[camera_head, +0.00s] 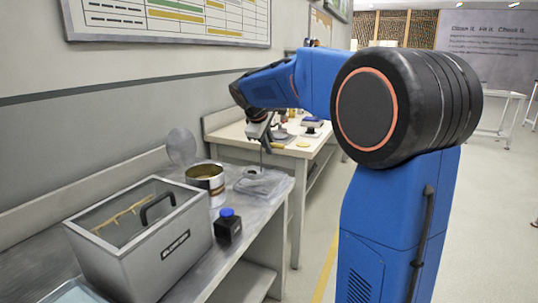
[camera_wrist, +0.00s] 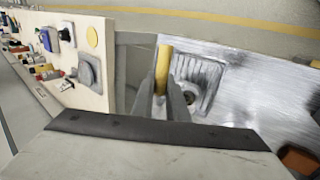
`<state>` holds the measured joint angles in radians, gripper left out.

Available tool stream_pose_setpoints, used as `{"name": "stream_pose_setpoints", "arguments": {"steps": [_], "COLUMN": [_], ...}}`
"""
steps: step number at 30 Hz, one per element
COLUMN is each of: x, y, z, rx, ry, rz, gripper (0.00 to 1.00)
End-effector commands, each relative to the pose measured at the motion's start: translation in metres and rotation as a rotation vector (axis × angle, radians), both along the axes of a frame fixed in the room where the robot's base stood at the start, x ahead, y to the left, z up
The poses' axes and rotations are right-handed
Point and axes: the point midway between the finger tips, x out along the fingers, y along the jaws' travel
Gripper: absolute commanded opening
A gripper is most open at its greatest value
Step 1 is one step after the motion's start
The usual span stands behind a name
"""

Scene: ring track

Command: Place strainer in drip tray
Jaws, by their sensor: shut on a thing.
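My gripper (camera_head: 262,143) is above the drip tray (camera_head: 272,186) on the metal bench. In the wrist view my gripper (camera_wrist: 172,100) is shut on a yellow-brown handle, which I take to be the strainer (camera_wrist: 163,68). In the head view the handle (camera_head: 277,146) juts to the right of the jaws and a thin dark line runs down toward the tray. The ribbed grey tray (camera_wrist: 211,84) lies beyond the fingers in the wrist view. A small dark round part shows over the tray; whether it touches the tray cannot be told. My fingers partly hide it.
An open can (camera_head: 207,182) with raised lid stands left of the tray. A bottle with a blue cap (camera_head: 229,227) and a grey lidded box (camera_head: 160,255) stand nearer. A second, cluttered table (camera_head: 315,140) adjoins behind.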

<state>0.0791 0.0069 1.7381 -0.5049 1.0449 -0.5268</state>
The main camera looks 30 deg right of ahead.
Motion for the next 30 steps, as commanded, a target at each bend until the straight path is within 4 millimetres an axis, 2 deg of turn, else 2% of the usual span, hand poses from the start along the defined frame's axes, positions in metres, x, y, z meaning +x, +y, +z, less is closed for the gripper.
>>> {"name": "stream_pose_setpoints", "arguments": {"steps": [6,18,19,21,30], "x": [0.0,0.0,0.0,0.0,0.0], "y": [0.0,0.0,0.0,0.0,0.0], "z": [-0.027,-0.032,-0.033,-0.033,-0.032], "rx": [0.0,0.0,0.0,0.0,0.0], "ry": [0.001,0.0,0.001,0.001,0.001], "rz": [0.001,0.001,0.001,0.001,0.001], "gripper": [0.0,0.0,0.18,0.32,0.32]}}
